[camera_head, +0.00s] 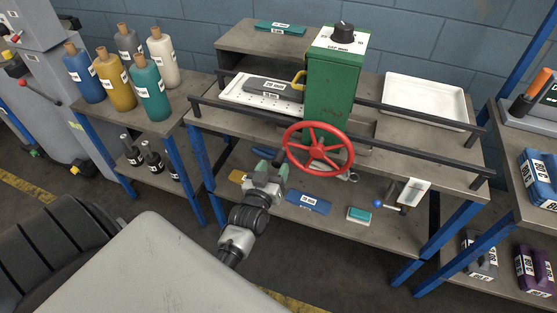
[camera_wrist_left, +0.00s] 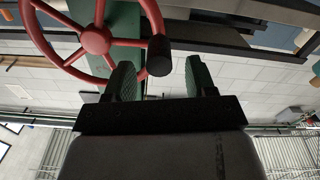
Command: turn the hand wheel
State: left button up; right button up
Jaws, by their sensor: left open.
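The red spoked hand wheel (camera_head: 317,148) is on the front of the green machine housing (camera_head: 331,88). It also shows at the top left of the left wrist view (camera_wrist_left: 96,40), with a black handle knob (camera_wrist_left: 159,56) on its rim. My left gripper (camera_head: 272,158) is open at the lower left of the wheel. In the left wrist view its two green-padded fingers (camera_wrist_left: 160,78) stand apart, with the knob just beyond the gap between their tips. No contact is clear. In the head view the gripper covers the knob. My right gripper is not in view.
Dark rails (camera_head: 425,117) run along the bench, beside the wheel. A white tray (camera_head: 425,98) lies at the right. Several bottles (camera_head: 151,92) stand on the left table. The lower shelf holds a blue item (camera_head: 308,203) and a small green-white block (camera_head: 359,215).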

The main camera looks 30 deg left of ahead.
aim_at(278, 161)
pick_arm(q)
jog(key=shift+x, duration=1.8)
grip_shut()
